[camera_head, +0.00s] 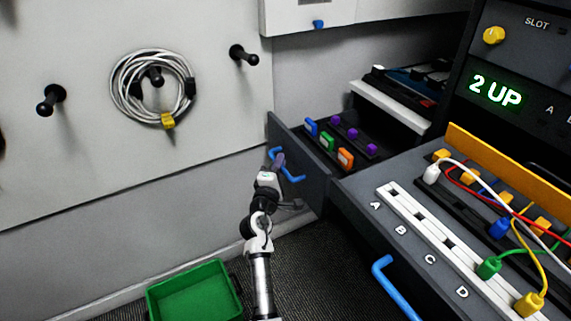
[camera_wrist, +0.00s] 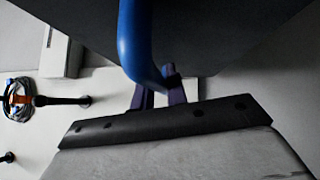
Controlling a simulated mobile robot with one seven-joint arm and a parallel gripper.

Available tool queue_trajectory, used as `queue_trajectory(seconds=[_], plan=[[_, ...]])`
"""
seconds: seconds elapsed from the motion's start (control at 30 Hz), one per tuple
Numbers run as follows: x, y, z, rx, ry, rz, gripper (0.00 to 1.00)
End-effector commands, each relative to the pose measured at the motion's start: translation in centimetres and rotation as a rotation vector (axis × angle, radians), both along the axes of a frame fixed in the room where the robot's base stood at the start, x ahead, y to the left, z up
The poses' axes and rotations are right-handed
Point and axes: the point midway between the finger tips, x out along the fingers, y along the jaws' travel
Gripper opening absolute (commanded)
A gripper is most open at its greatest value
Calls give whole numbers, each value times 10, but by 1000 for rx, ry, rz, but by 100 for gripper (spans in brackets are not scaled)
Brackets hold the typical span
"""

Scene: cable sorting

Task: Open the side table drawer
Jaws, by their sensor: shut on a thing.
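The side table drawer (camera_head: 298,178) is pulled out, with its dark front standing clear of the cabinet and its contents showing. Its blue handle (camera_head: 289,174) is on the drawer front. My gripper (camera_head: 278,161) is at the handle's far end and shut on it. In the wrist view the blue handle (camera_wrist: 134,45) runs down between my gripper's purple fingers (camera_wrist: 160,92). Inside the drawer are several purple knobs and blue, green and orange blocks. Part of the handle is hidden by the fingers.
A green bin (camera_head: 194,292) stands on the floor at lower left. A second drawer with a blue handle (camera_head: 398,290) and plugged cables is at right. A coiled cable (camera_head: 152,88) hangs on a wall peg. A white cabinet (camera_head: 310,14) is above.

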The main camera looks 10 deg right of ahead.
Motion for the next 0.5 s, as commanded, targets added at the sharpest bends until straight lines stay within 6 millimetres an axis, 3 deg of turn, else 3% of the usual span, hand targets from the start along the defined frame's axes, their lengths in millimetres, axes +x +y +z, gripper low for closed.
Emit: queue_trajectory(seconds=[0.4,0.43,0.5], plan=[[-1,1,-1,0,2,-1,0],[-1,1,-1,0,2,-1,18],[-1,1,-1,0,1,-1,28]])
